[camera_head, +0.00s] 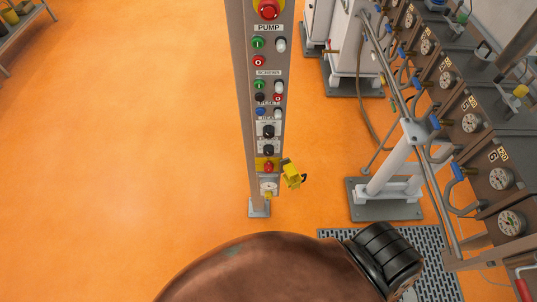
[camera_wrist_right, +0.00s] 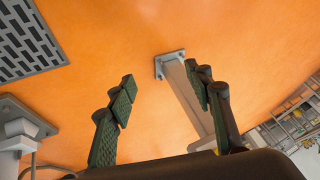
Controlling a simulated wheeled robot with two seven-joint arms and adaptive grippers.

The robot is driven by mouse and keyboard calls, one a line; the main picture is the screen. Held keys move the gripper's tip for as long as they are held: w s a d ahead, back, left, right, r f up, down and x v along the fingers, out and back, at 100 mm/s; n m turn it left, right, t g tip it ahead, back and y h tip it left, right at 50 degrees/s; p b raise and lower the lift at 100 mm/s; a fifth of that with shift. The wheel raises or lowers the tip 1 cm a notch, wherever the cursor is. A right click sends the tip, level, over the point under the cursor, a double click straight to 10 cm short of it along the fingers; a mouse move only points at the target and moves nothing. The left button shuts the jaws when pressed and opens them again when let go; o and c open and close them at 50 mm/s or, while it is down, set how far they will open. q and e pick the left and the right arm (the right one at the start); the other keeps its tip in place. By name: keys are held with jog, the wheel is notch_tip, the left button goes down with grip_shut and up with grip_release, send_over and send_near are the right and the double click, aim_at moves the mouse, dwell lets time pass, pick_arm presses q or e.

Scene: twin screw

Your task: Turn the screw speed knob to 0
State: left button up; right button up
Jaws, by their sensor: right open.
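The control panel (camera_head: 270,73) is on a narrow upright post in the middle of the head view. Two black knobs, an upper one (camera_head: 268,131) and a lower one (camera_head: 268,150), sit on its lower part. Their labels are too small to read, so I cannot tell which is the screw speed knob. My right gripper (camera_wrist_right: 160,75) is open and empty in the right wrist view, with its fingers well apart. Beyond the fingers are the orange floor and a grey post with a foot plate (camera_wrist_right: 167,61). No knob shows between the fingers. My left gripper is in neither view.
A red emergency button (camera_head: 268,8) tops the panel, and several coloured buttons sit below it. A yellow part (camera_head: 291,174) sticks out at the post's lower right. Machinery with gauges (camera_head: 471,122) and pipes fills the right side. The floor (camera_head: 130,150) left of the post is clear.

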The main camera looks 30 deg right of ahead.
jog(key=w+a+r+m+t, duration=0.3)
jog(key=w+r+m+t, duration=0.35)
jog(key=w+r, duration=0.7)
jog(key=m+t+h+b, duration=0.3)
jog(key=m+h, duration=0.8)
jog(key=m, duration=2.3)
send_near(269, 154)
jog(key=x, duration=0.2)
jog(key=shift+g+y, duration=0.35)
jog(key=shift+y, duration=0.05)
jog(key=x, duration=0.7)
jog(key=shift+w+d+r, duration=0.15)
jog(key=shift+w+r, duration=0.15)
jog(key=shift+r, duration=0.05)
jog(key=shift+c, duration=0.3)
